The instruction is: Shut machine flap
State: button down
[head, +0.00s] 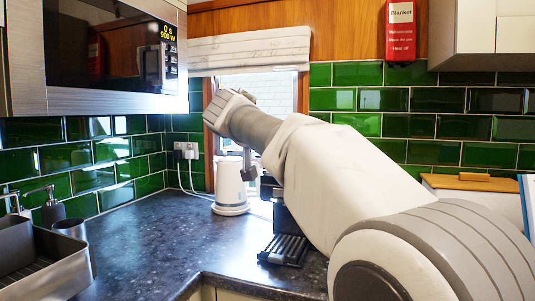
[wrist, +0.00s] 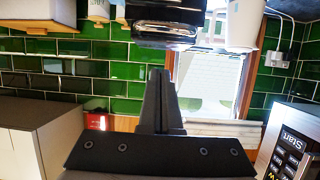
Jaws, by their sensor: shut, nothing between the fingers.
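A black machine with a ribbed drip tray (head: 285,250) stands on the counter in the head view, mostly hidden behind my arm. In the wrist view, which is upside down, a black machine body with a chrome-edged part (wrist: 165,30) shows at the top, beyond my fingers. I cannot make out how its flap stands. My gripper (wrist: 160,75) is shut and empty, its black fingers together, apart from the machine in the picture. In the head view my wrist is above the counter in front of the window, and the fingertips are not clear.
A white kettle (head: 231,190) stands left of the machine. A microwave (head: 115,55) hangs at upper left, and a metal rack (head: 70,262) is at lower left. A red blanket box (head: 400,30) is on the wall. The counter's middle (head: 150,235) is clear.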

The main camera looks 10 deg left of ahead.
jog(key=s+a+f+b, duration=0.2)
jog(key=s+f, duration=0.3)
jog(key=s, duration=0.3)
jog(key=s+d+f+n+g, duration=0.1)
jog(key=s+d+f+g, duration=0.1)
jog(key=s+d+f, duration=0.3)
jog(key=s+d+f+g, duration=0.1)
jog(key=s+d+f, duration=0.15)
jog(key=d, duration=0.55)
jog(key=s+d+f+n+g, duration=0.1)
jog(key=s+d+f+g, duration=0.1)
jog(key=s+d+f, duration=0.3)
jog(key=s+d+f+g+y, duration=0.1)
jog(key=s+d+f+y, duration=0.15)
jog(key=s+f, duration=0.45)
jog(key=s+d+f+g+y, duration=0.15)
jog(key=s+d+f, duration=0.35)
jog(key=s, duration=0.5)
notch_tip(320, 180, up, 23)
jog(key=a+p, duration=0.1)
jog(key=p, duration=2.1)
jog(key=shift+w+a+f+n+h+p, duration=0.15)
jog(key=shift+w+a+n+h+p, duration=0.1)
jog(key=shift+n+h+p, duration=0.15)
